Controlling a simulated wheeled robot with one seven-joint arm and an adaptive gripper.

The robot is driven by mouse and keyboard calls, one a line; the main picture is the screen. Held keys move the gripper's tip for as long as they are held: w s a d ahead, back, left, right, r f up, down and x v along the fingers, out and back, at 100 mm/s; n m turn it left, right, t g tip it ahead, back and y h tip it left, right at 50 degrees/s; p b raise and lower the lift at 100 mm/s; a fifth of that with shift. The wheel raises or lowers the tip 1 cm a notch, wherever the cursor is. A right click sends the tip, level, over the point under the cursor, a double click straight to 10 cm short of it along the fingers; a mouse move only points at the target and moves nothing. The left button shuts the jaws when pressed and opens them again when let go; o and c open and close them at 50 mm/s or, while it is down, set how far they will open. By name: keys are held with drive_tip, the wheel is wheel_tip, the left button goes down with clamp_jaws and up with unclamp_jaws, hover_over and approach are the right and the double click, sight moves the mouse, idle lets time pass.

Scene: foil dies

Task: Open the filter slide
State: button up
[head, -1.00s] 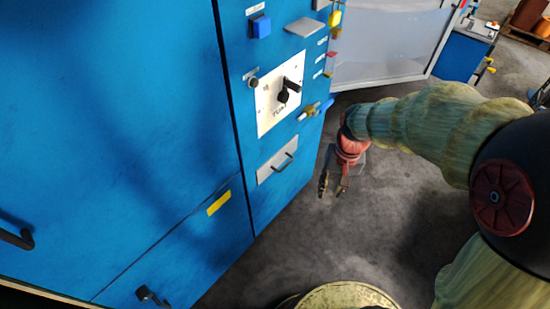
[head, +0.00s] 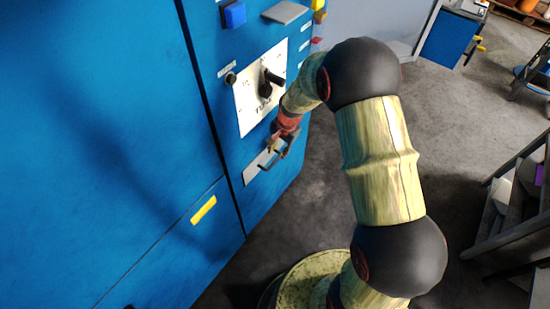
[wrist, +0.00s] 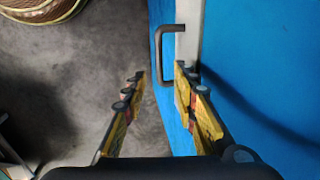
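The filter slide (head: 253,172) is a light grey plate with a dark bar handle, low on the narrow blue cabinet front under a white dial panel. My gripper (head: 272,150) is in front of it and partly covers it in the head view. In the wrist view the slide's plate (wrist: 188,40) and its handle (wrist: 161,62) are just beyond the fingertips. My gripper (wrist: 160,72) is open there, fingers apart, with the handle's outer bar lined up between them. The fingers are not shut on the handle; whether they touch it, I cannot tell.
The white panel (head: 248,112) with a black rotary knob (head: 266,88) is just above my gripper. A blue button (head: 233,15) and a grey flap (head: 286,12) are higher. A dark rack (head: 515,205) stands at the right.

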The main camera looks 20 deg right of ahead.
sight(275, 161)
drive_tip(key=f, duration=0.2)
drive_tip(key=f+b, duration=0.1)
drive_tip(key=f, duration=0.1)
drive_tip(key=w+f+b, duration=0.1)
drive_tip(key=f, duration=0.1)
drive_tip(key=shift+a+f, duration=0.3)
drive_tip(key=shift+a, duration=0.05)
drive_tip(key=shift+c, duration=1.4)
drive_tip(key=c, duration=0.4)
clamp_jaws()
